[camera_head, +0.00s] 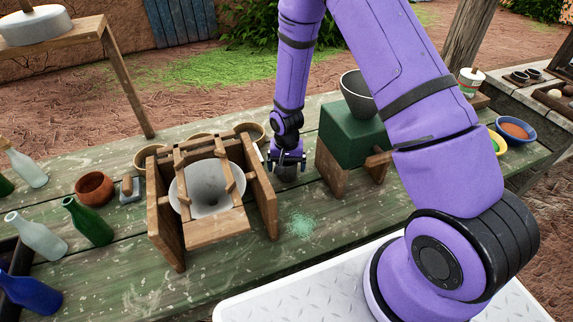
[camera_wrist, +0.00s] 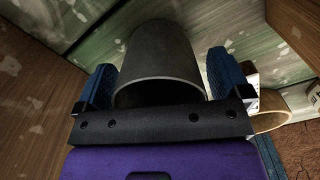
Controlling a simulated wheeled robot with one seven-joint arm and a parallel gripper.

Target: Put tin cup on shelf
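The tin cup is a grey metal cylinder (camera_wrist: 158,55) between the two blue finger pads of my gripper (camera_wrist: 161,82) in the wrist view, with its rim towards the camera. In the head view the cup (camera_head: 286,173) is a small dark grey shape at table level under my gripper (camera_head: 286,158). One finger is on each side of the cup, very close to its wall. I cannot tell whether they press on it. A raised wooden shelf (camera_head: 88,27) stands at the upper left of the head view, bearing a pale round lidded thing (camera_head: 35,24).
A wooden frame holding a grey bowl (camera_head: 262,195) stands just left of my gripper. A green block (camera_head: 350,135) on wooden supports, bearing a dark bowl (camera_head: 358,97), stands to the right. Several bottles (camera_head: 88,222) are at the left. Green powder (camera_head: 300,224) lies in front.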

